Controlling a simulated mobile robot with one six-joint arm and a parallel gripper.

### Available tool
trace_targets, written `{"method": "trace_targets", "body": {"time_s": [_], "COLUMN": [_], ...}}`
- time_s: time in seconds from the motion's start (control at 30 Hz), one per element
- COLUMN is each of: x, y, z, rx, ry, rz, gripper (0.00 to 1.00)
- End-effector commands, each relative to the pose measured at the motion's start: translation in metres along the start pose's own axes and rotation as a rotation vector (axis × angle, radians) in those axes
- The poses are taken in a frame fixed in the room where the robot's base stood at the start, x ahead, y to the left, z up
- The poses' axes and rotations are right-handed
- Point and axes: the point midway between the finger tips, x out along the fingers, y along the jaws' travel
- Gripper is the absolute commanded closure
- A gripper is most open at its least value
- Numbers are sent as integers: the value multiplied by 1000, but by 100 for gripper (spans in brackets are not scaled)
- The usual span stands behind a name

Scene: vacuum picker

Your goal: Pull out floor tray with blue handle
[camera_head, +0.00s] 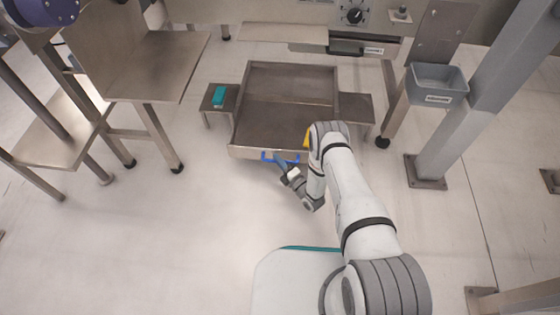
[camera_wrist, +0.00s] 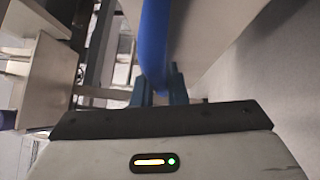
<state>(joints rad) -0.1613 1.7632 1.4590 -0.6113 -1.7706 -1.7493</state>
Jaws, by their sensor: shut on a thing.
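The floor tray (camera_head: 288,110) is a wide, shallow metal tray low to the floor, in the middle of the head view. Its blue handle (camera_head: 268,157) is on the front face, left of my arm. My gripper (camera_head: 281,165) is at the handle, reaching it from the front right. In the wrist view the blue handle (camera_wrist: 154,45) runs down between the blue fingers of my gripper (camera_wrist: 158,88), which are shut on it. My arm hides the tray's front right corner. A small yellow thing (camera_head: 307,137) shows beside my arm at the tray's right side.
A low side stand with a teal block (camera_head: 219,96) is left of the tray. A metal table (camera_head: 135,60) stands further left. A grey bin (camera_head: 437,86) and a thick post (camera_head: 480,90) are at the right. The floor (camera_head: 190,225) in front is clear.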

Motion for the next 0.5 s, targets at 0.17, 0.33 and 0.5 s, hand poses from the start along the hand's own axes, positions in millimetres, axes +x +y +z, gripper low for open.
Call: {"method": "trace_targets", "body": {"time_s": [0.17, 0.33, 0.5], "x": [0, 0, 0], "y": [-1, 0, 0], "z": [-1, 0, 1], "rx": [1, 0, 0], "ry": [3, 1, 0], "rz": [-2, -1, -1], "gripper": [78, 66, 66]}}
